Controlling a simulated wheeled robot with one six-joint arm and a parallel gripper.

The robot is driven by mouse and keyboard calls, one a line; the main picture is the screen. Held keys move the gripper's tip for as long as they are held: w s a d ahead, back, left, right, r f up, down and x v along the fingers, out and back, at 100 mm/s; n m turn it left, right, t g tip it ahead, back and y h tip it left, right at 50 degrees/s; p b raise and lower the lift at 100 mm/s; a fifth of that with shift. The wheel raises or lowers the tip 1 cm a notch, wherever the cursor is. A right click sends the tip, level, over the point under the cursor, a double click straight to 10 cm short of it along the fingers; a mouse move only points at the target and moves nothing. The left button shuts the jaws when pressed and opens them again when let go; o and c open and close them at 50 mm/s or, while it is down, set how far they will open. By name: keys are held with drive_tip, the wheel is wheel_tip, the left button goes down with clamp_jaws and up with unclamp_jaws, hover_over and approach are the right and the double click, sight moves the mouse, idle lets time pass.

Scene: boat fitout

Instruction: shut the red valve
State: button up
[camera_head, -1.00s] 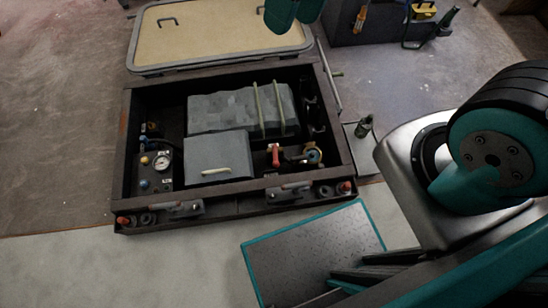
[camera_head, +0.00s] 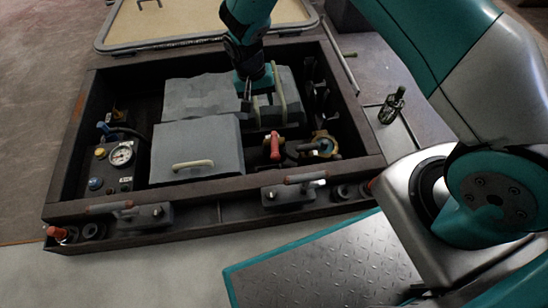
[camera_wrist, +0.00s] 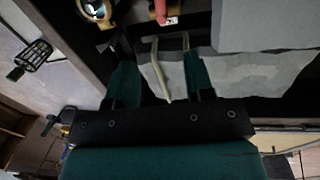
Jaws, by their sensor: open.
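The red valve handle (camera_head: 275,146) stands in the front right part of the open dark box, beside a brass fitting (camera_head: 322,145). In the wrist view only part of the red handle (camera_wrist: 163,12) shows at the top edge. My gripper (camera_head: 257,96) points down over the grey covered block behind the valve. In the wrist view its two teal fingers (camera_wrist: 160,82) are apart, with nothing held between them. A pale strap on the grey cover lies beneath the gap. The valve is ahead of the fingertips and apart from them.
A grey lid (camera_head: 196,150) with a pale handle is left of the valve. A gauge (camera_head: 121,154) sits farther left. The box's front rim (camera_head: 220,190) carries latches. The raised tan hatch (camera_head: 190,18) is behind, and a green bottle-like item (camera_head: 393,105) stands right.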

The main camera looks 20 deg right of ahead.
drive_tip(key=b, duration=0.2)
approach(274, 146)
drive_tip(key=shift+m, duration=0.3)
drive_tip(key=f+b, duration=0.3)
drive_tip(key=d+f+b, duration=0.1)
drive_tip(key=f+b, duration=0.1)
drive_tip(key=f, duration=0.1)
drive_tip(key=f+b, duration=0.3)
drive_tip(key=shift+s+d+f+b, duration=0.2)
drive_tip(key=shift+s+b, duration=0.1)
drive_tip(key=shift+c, duration=0.2)
